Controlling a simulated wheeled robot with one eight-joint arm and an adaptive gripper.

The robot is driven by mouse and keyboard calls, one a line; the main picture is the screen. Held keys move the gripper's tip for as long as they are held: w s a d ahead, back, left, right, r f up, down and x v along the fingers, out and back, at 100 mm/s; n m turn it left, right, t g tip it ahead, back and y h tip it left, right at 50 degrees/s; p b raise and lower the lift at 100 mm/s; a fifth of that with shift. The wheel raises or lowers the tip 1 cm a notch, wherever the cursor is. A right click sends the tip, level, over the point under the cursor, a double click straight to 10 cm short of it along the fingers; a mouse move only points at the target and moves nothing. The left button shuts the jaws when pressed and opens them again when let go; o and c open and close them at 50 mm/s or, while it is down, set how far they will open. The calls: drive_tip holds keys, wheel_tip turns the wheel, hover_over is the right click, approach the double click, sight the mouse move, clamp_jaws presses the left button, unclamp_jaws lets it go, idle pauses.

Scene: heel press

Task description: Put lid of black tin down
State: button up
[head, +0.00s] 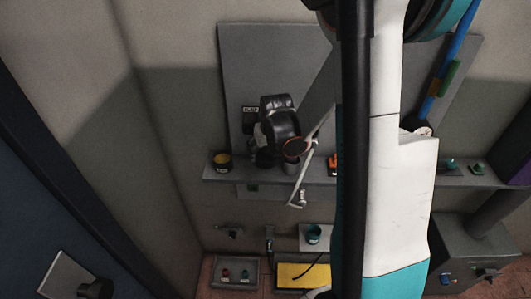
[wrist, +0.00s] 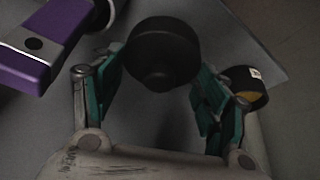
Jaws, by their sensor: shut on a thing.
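My gripper (wrist: 157,68) shows in the wrist view with its teal-padded fingers on either side of a round black lid (wrist: 160,48). The lid has a small knob-like bump facing the camera and is held between the fingers. The black tin (wrist: 247,88) is to the right of the right finger, apart from the lid, with a pale label and yellow inside. In the head view the tin (head: 221,162) stands at the left end of a grey shelf, its yellow contents showing. My gripper and the lid cannot be made out there; my arm covers much of that view.
The grey shelf (head: 380,178) carries a dark rounded machine part (head: 280,120) near the tin, with a bent pale rod beside it. Small green items (head: 478,168) sit at its right. A purple object (wrist: 45,45) is at the wrist view's left. A yellow panel (head: 303,276) lies below.

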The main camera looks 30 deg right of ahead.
drive_tip(key=shift+f, duration=0.3)
drive_tip(key=shift+f+b, duration=0.5)
drive_tip(key=shift+f, duration=0.05)
drive_tip(key=shift+f, duration=0.1)
drive_tip(key=o, duration=0.6)
drive_tip(key=shift+r+p, duration=0.3)
drive_tip(key=shift+r, duration=0.1)
drive_tip(key=p+v, duration=0.3)
drive_tip(key=v, duration=0.9)
drive_tip(key=shift+s+r, duration=0.15)
drive_tip(key=shift+r, duration=0.1)
